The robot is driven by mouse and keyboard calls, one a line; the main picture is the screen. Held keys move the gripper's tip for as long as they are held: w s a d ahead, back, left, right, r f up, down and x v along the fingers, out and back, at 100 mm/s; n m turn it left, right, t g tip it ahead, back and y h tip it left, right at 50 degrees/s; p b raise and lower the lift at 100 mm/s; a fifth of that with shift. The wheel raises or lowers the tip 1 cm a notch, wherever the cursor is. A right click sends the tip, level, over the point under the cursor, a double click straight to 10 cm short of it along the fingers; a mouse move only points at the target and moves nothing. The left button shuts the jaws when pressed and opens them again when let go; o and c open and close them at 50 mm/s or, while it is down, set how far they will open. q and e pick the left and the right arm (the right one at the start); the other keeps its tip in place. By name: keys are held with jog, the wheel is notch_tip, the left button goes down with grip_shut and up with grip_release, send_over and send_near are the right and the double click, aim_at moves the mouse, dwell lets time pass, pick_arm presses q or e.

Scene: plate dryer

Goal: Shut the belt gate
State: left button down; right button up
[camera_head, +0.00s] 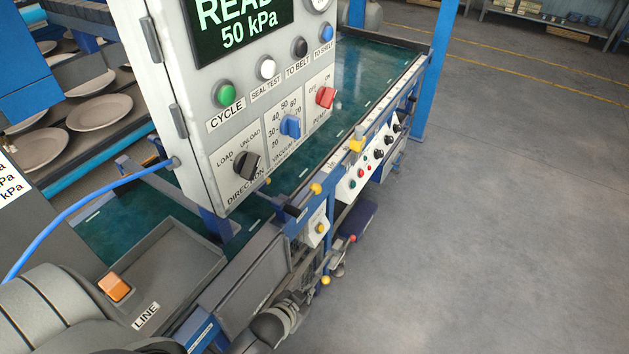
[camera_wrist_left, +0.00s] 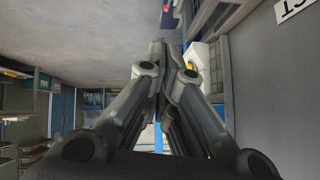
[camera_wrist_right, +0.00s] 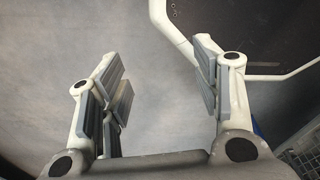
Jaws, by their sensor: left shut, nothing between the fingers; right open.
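The green belt (camera_head: 345,75) runs from the lower left to the back beneath the control panel. I cannot tell for sure which part is the belt gate. A grey plate in a blue frame (camera_head: 252,285) stands at the belt's near side. My right gripper shows only in the right wrist view (camera_wrist_right: 160,75), open and empty above grey floor.
A control panel (camera_head: 205,130) with knobs and buttons hangs over the belt. A grey tray marked LINE, with an orange rocker switch (camera_head: 115,287), is at the lower left. Plates (camera_head: 100,112) lie on racks behind. Smaller control boxes (camera_head: 365,165) line the belt's side. The floor at right is clear.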

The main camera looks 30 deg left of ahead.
aim_at(315, 186)
pick_arm(q)
jog(key=w+a+r+t+y+p, duration=0.1)
jog(key=w+r+t, duration=0.1)
jog(key=r, duration=1.3)
jog(key=w+a+r+t, duration=0.2)
jog(key=w+r+t, duration=0.1)
jog(key=r, duration=1.2)
jog(key=shift+w+a+r+n+y+p, duration=0.15)
jog(key=shift+w+a+n+y+p, duration=0.15)
jog(key=shift+y+p, duration=0.1)
pick_arm(e)
jog(key=shift+s+d+r, duration=0.15)
jog(key=shift+d+r, duration=0.1)
jog(key=shift+r, duration=0.35)
jog(key=shift+s+d+r, duration=0.15)
jog(key=shift+d+r, duration=0.1)
jog(key=shift+r, duration=0.3)
